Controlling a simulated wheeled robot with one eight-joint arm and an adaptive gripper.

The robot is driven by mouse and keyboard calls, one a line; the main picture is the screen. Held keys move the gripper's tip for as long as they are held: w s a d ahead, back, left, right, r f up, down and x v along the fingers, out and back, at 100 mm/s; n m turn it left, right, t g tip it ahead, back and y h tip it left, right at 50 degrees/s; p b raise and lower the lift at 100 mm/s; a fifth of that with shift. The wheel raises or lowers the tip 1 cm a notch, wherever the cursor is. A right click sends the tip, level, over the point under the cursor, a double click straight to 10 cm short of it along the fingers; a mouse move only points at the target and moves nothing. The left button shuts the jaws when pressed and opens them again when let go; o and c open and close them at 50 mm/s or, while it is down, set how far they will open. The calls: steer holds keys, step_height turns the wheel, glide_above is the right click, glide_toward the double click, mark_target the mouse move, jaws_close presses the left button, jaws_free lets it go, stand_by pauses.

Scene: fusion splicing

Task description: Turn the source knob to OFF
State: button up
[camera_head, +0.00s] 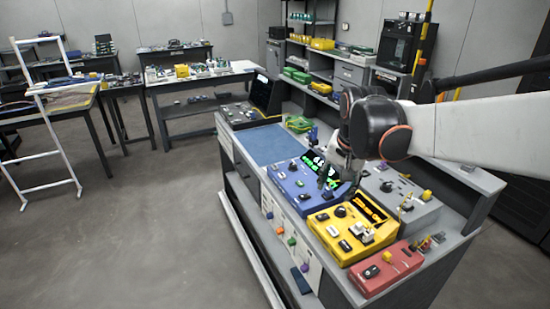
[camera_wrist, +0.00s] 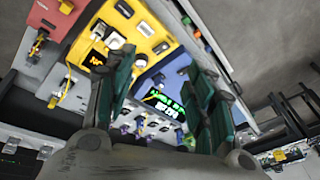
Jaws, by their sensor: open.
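Several instrument boxes with knobs stand on the bench; I cannot read which knob is the source knob. A yellow box (camera_head: 323,222) has a black knob (camera_head: 341,211) and an amber display. A blue box (camera_head: 284,180) left of it has a black knob (camera_head: 293,166) and a green display, which shows between my fingers in the wrist view (camera_wrist: 160,101). A red box (camera_head: 372,286) and a grey box (camera_head: 424,214) also carry knobs. My gripper (camera_head: 338,180) is open and empty above the blue and yellow boxes; its fingers (camera_wrist: 160,85) stand wide apart. Knob settings are too small to read.
A blue mat (camera_head: 258,145) lies clear on the bench left of the boxes. Shelves with green and yellow items (camera_head: 322,44) stand behind. Coloured knobs line the bench front (camera_head: 280,230).

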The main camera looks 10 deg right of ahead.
steer(key=w+d+f+m+g+p, duration=0.25)
steer(key=w+d, duration=0.25)
steer(key=w, duration=0.3)
steer(key=m+p, duration=0.4)
glide_toward(341, 209)
steer(key=shift+m+g, duration=0.25)
steer(key=shift+g, duration=0.2)
steer(key=f+b, duration=0.1)
steer(key=f, duration=0.2)
steer(key=f+b, duration=0.1)
steer(key=f, duration=0.1)
steer(key=f+b, duration=0.2)
steer(key=f, duration=0.1)
steer(key=shift+w+d+f, duration=0.15)
steer(key=shift+w+f, duration=0.15)
steer(key=shift+w, duration=0.1)
steer(key=c, duration=1.1)
